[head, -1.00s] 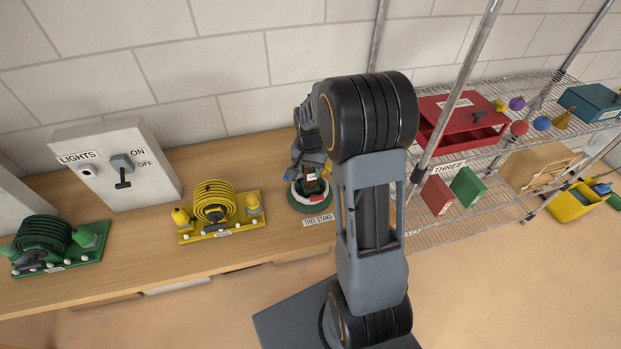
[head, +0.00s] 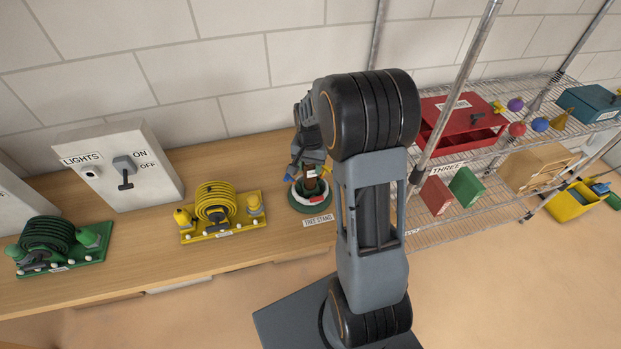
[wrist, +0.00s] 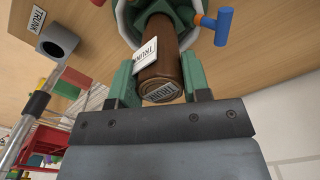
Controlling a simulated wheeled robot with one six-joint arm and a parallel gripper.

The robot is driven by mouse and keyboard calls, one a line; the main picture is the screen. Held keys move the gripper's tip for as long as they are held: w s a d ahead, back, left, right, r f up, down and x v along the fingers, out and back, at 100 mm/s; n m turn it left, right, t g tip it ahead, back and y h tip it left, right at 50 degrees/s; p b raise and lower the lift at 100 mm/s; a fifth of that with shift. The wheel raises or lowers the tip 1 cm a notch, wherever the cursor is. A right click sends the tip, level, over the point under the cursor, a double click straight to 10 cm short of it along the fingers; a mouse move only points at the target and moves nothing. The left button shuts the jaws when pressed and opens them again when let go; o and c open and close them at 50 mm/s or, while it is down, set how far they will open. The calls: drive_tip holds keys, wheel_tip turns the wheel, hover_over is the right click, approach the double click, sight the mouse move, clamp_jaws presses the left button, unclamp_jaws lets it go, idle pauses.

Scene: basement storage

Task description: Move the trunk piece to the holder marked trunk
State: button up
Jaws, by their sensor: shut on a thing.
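The trunk piece (wrist: 161,65) is a brown cylinder with white TRUNK labels. In the wrist view it sits between the two green-padded fingers of my gripper (wrist: 163,88), which is shut on it. Its far end is inside the ring of the green and white tree stand (wrist: 129,22), which has a blue-handled screw (wrist: 222,27) at its side. In the head view the stand (head: 310,204) is on the bench, with my gripper (head: 309,170) over it, partly hidden by my arm. The holder marked trunk (wrist: 57,42) is a grey round cup at the upper left of the wrist view, beside its TRUNK label.
On the bench are a yellow hose reel (head: 215,205), a green hose reel (head: 50,240) and a lights switch box (head: 120,165). A wire shelf (head: 455,232) with a red box (head: 462,118) stands to the right. Bare bench lies between the yellow reel and stand.

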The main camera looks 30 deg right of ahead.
drive_tip(key=shift+r+p, duration=1.25)
drive_tip(key=shift+r, duration=0.75)
